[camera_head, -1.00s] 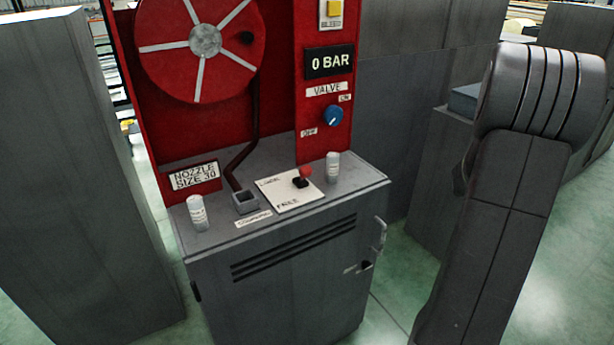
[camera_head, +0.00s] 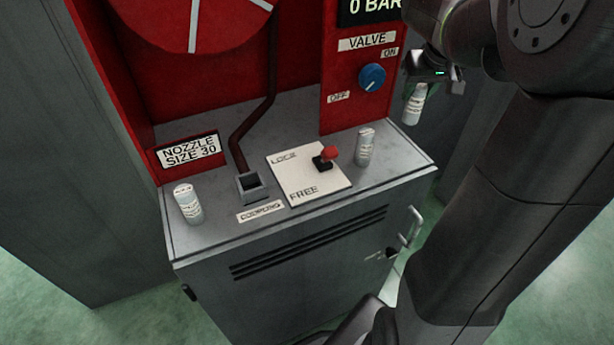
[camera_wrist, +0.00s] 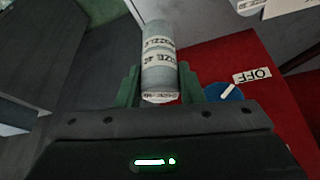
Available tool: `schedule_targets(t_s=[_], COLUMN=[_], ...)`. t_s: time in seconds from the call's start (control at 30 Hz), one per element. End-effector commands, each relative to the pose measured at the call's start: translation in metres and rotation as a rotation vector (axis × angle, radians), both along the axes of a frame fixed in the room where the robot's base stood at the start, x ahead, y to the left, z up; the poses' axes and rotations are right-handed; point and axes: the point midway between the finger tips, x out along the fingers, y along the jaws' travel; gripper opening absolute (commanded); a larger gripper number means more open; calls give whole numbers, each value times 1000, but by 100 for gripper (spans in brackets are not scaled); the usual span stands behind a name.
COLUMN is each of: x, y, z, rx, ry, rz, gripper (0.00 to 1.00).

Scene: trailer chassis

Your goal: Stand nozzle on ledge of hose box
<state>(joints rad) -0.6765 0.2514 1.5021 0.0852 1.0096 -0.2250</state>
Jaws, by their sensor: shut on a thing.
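My gripper (camera_head: 420,88) is shut on a whitish-grey cylindrical nozzle (camera_head: 414,106), held nearly upright, slightly tilted, off the right end of the ledge near the valve panel. The wrist view shows this nozzle (camera_wrist: 159,60) between the green fingers; its label is upside down and its size hard to read. The grey ledge (camera_head: 225,232) is the top of the hose box cabinet. A similar nozzle (camera_head: 188,204) stands at its left end. Another nozzle (camera_head: 365,147) stands near its right end. A sign reading "NOZZLE SIZE 30" (camera_head: 188,150) is at the back left.
A square coupling socket (camera_head: 252,188) and a LOCK/FREE plate (camera_head: 300,183) with a red-knobbed lever (camera_head: 329,155) occupy the ledge's middle. The blue valve knob (camera_head: 372,77) is on the red panel beside my gripper. Clear ledge lies between left nozzle and socket.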

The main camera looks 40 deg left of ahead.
Motion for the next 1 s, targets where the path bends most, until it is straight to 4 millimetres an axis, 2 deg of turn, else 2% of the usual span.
schedule_targets(t_s=[0.1,0.23,0.5,0.67,0.9,1.0], x=[-12,-14,-13,-13,-13,-13], y=[10,11,11,11,10,11], z=[8,6,-41,-56,-88,-92], rx=[6,6,4,5,5,5], ry=[-5,-3,-2,-2,-2,-4], rz=[65,78,75,74,74,74], gripper=[5,5,5,5,5,5])
